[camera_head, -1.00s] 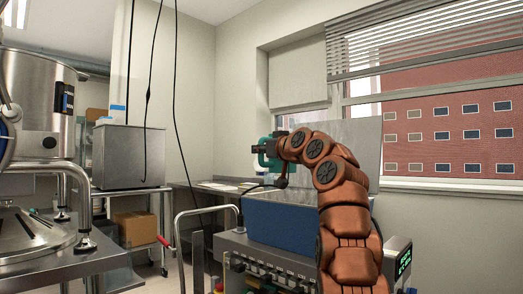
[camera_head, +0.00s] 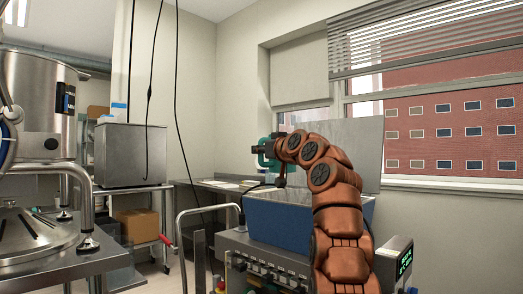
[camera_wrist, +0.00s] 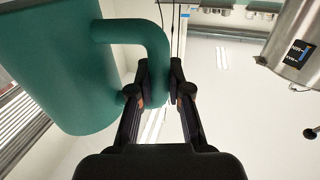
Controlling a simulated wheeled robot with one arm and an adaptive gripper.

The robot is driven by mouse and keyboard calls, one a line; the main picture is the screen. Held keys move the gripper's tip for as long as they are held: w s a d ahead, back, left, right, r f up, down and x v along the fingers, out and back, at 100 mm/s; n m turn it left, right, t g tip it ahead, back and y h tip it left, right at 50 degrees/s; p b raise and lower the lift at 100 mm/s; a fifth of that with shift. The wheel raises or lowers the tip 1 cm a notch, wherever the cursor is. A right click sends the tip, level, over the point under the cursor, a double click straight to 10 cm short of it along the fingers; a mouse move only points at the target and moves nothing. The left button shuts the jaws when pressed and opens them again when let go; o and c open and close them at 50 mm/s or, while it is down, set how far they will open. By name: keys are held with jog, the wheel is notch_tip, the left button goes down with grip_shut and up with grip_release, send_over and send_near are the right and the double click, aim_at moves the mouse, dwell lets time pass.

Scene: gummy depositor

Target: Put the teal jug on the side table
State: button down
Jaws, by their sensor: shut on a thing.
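The teal jug (camera_wrist: 55,65) fills the left of the wrist view, with its handle (camera_wrist: 158,45) between the two fingers. My gripper (camera_wrist: 160,85) is shut on that handle. In the head view, my gripper (camera_head: 272,151) is raised in front of the window wall, and a small teal part of the jug (camera_head: 264,160) shows beside it. Most of the jug is hidden there behind my gripper and arm. I cannot tell for certain which surface is the side table; a grey table (camera_head: 215,186) with papers stands against the back wall.
A machine with a blue bin (camera_head: 280,222) and a green display (camera_head: 404,262) stands below my arm. A steel kettle (camera_head: 40,110) and its table stand at the left. A steel box (camera_head: 130,155) sits on a rack further back. Black cables hang down near the back corner.

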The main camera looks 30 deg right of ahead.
jog(key=shift+w+d+h+p, duration=0.15)
jog(key=shift+w+p, duration=0.25)
jog(key=shift+w, duration=0.1)
jog(key=shift+w+d+h+p, duration=0.1)
jog(key=shift+w+h+p, duration=0.05)
jog(key=shift+w+p, duration=0.3)
dwell(0.4)
jog(key=shift+w+d+f, duration=0.1)
jog(key=shift+w, duration=0.4)
jog(key=shift+w+p, duration=0.1)
jog(key=shift+p, duration=0.2)
jog(key=shift+w, duration=0.25)
jog(key=shift+w+m+p, duration=0.3)
jog(key=shift+w+p, duration=0.15)
jog(key=shift+p, duration=0.1)
jog(key=shift+w+h, duration=0.25)
jog(key=shift+h, duration=0.05)
jog(key=shift+w+d+p, duration=0.1)
jog(key=shift+w+p, duration=0.6)
jog(key=shift+p, duration=0.15)
